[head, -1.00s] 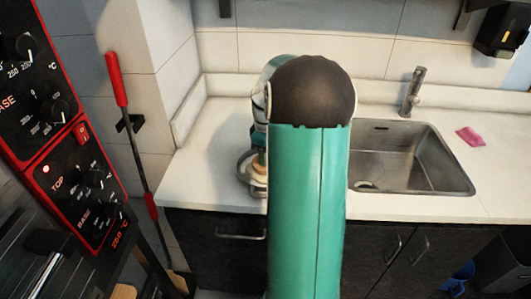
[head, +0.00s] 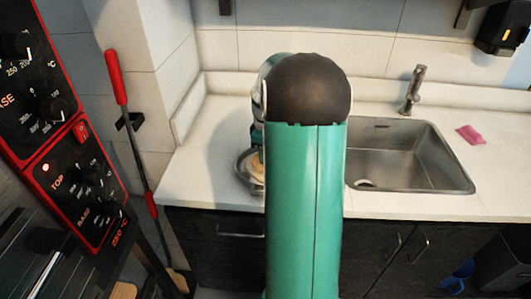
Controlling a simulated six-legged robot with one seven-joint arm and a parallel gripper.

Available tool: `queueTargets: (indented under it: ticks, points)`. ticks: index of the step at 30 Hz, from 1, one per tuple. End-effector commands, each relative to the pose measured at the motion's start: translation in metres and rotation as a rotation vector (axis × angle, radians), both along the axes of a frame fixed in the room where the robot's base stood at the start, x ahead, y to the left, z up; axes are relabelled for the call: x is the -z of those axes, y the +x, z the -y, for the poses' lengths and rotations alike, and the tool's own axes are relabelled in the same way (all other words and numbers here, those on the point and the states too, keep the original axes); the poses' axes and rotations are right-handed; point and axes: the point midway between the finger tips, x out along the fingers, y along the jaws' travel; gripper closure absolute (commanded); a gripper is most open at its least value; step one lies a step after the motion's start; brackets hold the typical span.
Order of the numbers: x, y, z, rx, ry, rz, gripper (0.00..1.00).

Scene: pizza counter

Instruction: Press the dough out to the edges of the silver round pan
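The silver round pan (head: 244,174) sits on the white counter near its front edge, left of the sink. Only its left part shows; my green arm with its dark joint cap hides the rest. A small patch of pale dough (head: 257,168) shows inside the pan beside my arm. How far the dough spreads is hidden. My gripper is behind my arm, at or above the pan, and its fingers cannot be seen.
A steel sink (head: 425,165) with a tap (head: 411,90) is set in the counter (head: 210,135) to the right. A pink cloth (head: 470,135) lies beyond it. A red-framed oven panel (head: 75,170) and a red-handled pole (head: 117,78) stand at the left. The counter left of the pan is clear.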

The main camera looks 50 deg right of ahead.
Motion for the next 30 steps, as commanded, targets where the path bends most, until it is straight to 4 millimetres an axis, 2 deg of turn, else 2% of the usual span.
queueTargets:
  ticks: [21, 30]
  points:
    - [-0.066, 0.001, 0.0, 0.0, -0.004, 0.004, 0.93]
    - [-0.071, 0.0, 0.0, 0.0, -0.002, 0.002, 0.93]
